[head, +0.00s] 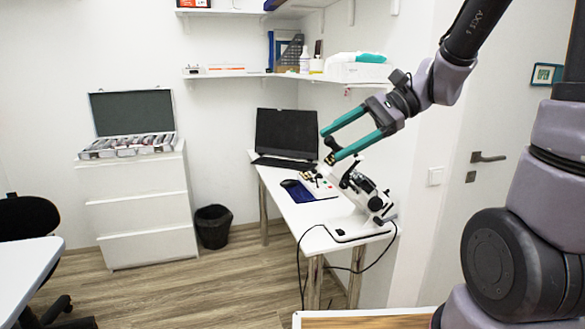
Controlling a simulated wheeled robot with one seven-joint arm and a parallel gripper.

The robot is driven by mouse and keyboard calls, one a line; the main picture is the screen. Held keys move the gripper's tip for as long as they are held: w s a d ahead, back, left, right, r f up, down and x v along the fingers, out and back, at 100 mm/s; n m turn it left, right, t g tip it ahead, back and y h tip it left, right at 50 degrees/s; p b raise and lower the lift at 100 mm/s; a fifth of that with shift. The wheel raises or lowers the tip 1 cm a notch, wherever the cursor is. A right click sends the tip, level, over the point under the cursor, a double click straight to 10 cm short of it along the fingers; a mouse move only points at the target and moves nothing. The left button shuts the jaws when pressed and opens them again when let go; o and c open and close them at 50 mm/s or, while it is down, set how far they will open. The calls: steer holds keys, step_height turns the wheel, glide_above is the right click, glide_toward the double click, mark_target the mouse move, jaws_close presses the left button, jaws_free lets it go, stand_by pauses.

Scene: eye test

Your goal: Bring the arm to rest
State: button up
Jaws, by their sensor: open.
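My gripper (327,146) is in the head view, right of the middle. It has two teal fingers spread apart with nothing between them. It points left and slightly down, and in the picture it lies above the white desk (313,211). In the picture the lower finger overlaps the top of a white and black microscope (368,198); I cannot tell whether they touch. My arm reaches in from the upper right.
A dark monitor (287,133) and a blue mat (302,191) are on the desk. A white drawer cabinet (140,209) carries an open case (132,111). A black bin (213,226) stands between cabinet and desk. Wooden floor (235,270) is clear in the middle. A door (493,190) is at right.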

steer(key=s+d+r+n+t+h, duration=0.2)
steer(key=d+r+n+t+h, duration=0.1)
steer(key=d, duration=0.4)
steer(key=s+d+r+n+t+h, duration=0.2)
steer(key=d+r+n+t+h, duration=0.1)
steer(key=d+h, duration=0.3)
steer(key=shift+d+r+t+h, duration=0.4)
steer(key=shift+d+r+t, duration=0.1)
steer(key=shift+d+t, duration=0.5)
steer(key=shift+d, duration=0.1)
